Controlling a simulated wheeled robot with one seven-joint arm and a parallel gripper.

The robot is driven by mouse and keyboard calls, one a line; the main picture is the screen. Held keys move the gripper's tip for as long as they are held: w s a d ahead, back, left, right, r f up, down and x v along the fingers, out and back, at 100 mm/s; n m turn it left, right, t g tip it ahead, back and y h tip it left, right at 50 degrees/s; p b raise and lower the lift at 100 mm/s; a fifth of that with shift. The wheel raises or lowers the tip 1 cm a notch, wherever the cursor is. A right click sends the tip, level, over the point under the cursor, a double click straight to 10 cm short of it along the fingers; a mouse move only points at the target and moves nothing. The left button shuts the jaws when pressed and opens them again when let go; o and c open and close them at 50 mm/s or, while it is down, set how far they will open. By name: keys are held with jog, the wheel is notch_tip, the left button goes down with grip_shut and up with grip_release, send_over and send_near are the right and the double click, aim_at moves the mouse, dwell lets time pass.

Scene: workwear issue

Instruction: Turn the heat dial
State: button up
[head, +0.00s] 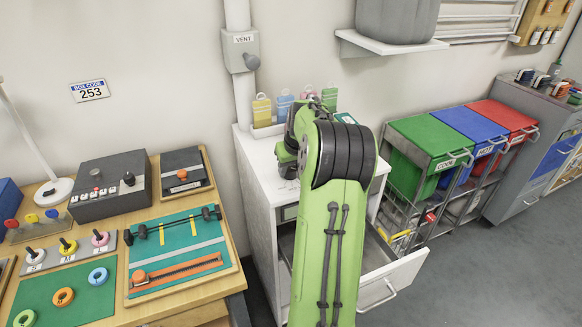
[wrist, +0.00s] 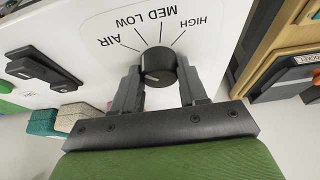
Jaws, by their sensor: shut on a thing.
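The heat dial (wrist: 158,66) is a round black knob on a white panel in the wrist view. Marks labelled AIR, LOW, MED and HIGH (wrist: 166,20) fan out beside it, upside down in the picture. My gripper (wrist: 160,85) has one grey finger on each side of the dial and is shut on it.
The white cabinet (head: 264,176) has an open drawer (head: 398,283) at its front. Colored tags (head: 262,108) stand on its top. A wooden workbench (head: 190,312) is at left; green, blue and red bins (head: 428,133) stand at right.

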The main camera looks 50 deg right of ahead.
jog(key=shift+w+a+m+g+h+p, duration=0.1)
jog(key=shift+m+g+h+p, duration=0.25)
jog(key=shift+m, duration=1.05)
jog(key=shift+m+g+h+p, duration=0.2)
jog(key=shift+m+g+h, duration=0.2)
jog(key=shift+m, duration=1)
jog(key=o, duration=1)
jog(key=shift+o, duration=0.2)
jog(key=shift+r, duration=0.1)
jog(key=p+v, duration=0.3)
jog(key=v, duration=1.2)
jog(key=shift+a+r+p, duration=0.15)
jog(key=shift+r+p, duration=0.15)
jog(key=shift+p, duration=0.05)
